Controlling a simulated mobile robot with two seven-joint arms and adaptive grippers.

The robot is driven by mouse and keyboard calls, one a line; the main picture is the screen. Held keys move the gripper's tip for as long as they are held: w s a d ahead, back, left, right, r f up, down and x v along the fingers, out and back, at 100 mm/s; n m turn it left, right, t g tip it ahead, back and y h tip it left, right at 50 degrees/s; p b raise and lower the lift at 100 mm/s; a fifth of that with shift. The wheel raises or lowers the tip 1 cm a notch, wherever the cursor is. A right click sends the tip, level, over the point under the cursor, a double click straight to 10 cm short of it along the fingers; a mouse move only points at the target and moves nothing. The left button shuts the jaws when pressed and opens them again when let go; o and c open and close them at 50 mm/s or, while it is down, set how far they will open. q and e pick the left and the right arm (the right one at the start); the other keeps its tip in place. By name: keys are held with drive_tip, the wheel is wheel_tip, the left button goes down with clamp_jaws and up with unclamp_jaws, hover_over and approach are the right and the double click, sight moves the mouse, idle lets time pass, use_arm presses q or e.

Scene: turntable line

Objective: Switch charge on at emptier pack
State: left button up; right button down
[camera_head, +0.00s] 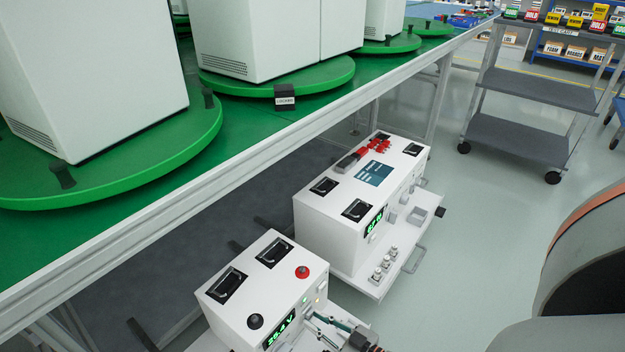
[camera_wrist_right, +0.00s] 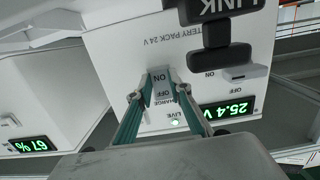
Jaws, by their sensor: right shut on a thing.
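The near white battery pack (camera_head: 262,262) has a green 25.4 V display (camera_head: 281,331), which also shows in the right wrist view (camera_wrist_right: 228,109). On its front is the charge switch (camera_wrist_right: 160,86), a grey rocker marked ON and OFF, with a lit green LIVE lamp (camera_wrist_right: 176,122) beside it. My right gripper (camera_wrist_right: 160,95) has its teal fingers shut on the two sides of this switch. In the head view the right gripper (camera_head: 316,324) is at the pack's front, partly cut off. A second white unit (camera_head: 345,205) stands beyond, its display (camera_wrist_right: 32,144) reading 67 %. My left gripper is not in view.
A black LINK piece (camera_wrist_right: 214,35) and another ON/OFF switch (camera_wrist_right: 245,72) are close to the gripper. The green turntable line (camera_head: 150,140) with tall white cabinets runs above left. A grey cart (camera_head: 525,120) stands at the back right; the floor before it is clear.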

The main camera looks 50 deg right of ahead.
drive_tip(key=shift+f, duration=0.1)
drive_tip(key=c, duration=1.8)
unclamp_jaws()
drive_tip(key=shift+c, duration=0.2)
drive_tip(key=shift+s, duration=0.15)
drive_tip(key=s+r, duration=0.1)
drive_tip(key=s, duration=1)
drive_tip(key=shift+s+d+r, duration=0.15)
drive_tip(key=shift+s+d, duration=0.2)
drive_tip(key=shift+d, duration=0.1)
